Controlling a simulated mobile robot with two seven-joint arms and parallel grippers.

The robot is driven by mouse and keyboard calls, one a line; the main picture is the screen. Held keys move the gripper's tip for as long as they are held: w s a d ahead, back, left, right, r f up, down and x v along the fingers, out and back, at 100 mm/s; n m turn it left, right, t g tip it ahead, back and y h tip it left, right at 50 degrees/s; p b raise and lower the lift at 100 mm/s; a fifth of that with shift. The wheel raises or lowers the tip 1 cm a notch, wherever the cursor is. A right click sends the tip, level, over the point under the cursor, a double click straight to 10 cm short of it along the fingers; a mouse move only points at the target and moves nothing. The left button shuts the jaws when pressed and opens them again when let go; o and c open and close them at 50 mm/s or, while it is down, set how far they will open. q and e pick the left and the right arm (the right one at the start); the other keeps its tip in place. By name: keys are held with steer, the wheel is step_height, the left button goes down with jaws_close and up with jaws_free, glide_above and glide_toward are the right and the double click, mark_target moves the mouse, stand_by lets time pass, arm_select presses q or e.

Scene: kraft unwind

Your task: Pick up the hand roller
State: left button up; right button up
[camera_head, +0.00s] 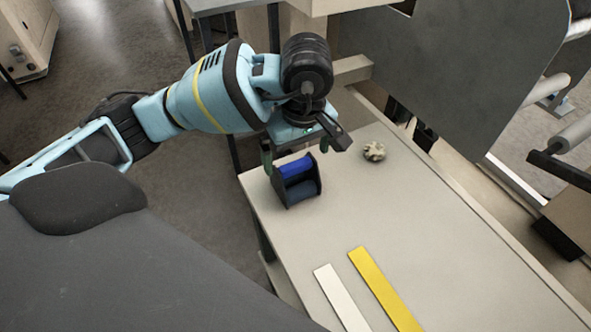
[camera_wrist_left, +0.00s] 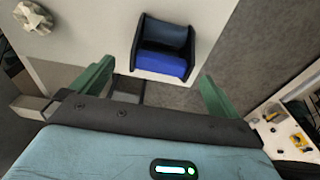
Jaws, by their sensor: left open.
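A blue roller (camera_head: 296,168) sits in a dark frame with two side plates (camera_head: 318,183) near the left edge of the pale table; I take this to be the hand roller. It also shows in the left wrist view (camera_wrist_left: 165,64), top centre, with a bright blue part and a darker one. My left gripper (camera_head: 296,158) is open, just above and behind the roller in the head view. In the left wrist view its green fingers (camera_wrist_left: 155,84) are spread wide with nothing between them, and the roller lies beyond the fingertips. My right gripper is not in view.
A crumpled pale ball (camera_head: 374,151) lies right of the roller. A white strip (camera_head: 341,298) and a yellow strip (camera_head: 383,288) lie nearer on the table (camera_head: 440,230). A large grey panel (camera_head: 460,70) stands behind. The table between roller and strips is clear.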

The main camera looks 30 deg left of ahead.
mark_target(295, 164)
arm_select(q)
steer(key=shift+a+f, duration=0.1)
steer(key=shift+f, duration=0.55)
steer(key=f, duration=0.4)
steer(key=shift+w+a+f, duration=0.15)
steer(key=shift+a+f, duration=0.2)
steer(key=shift+f, duration=0.05)
steer(key=c, duration=1.1)
steer(key=shift+r, duration=0.1)
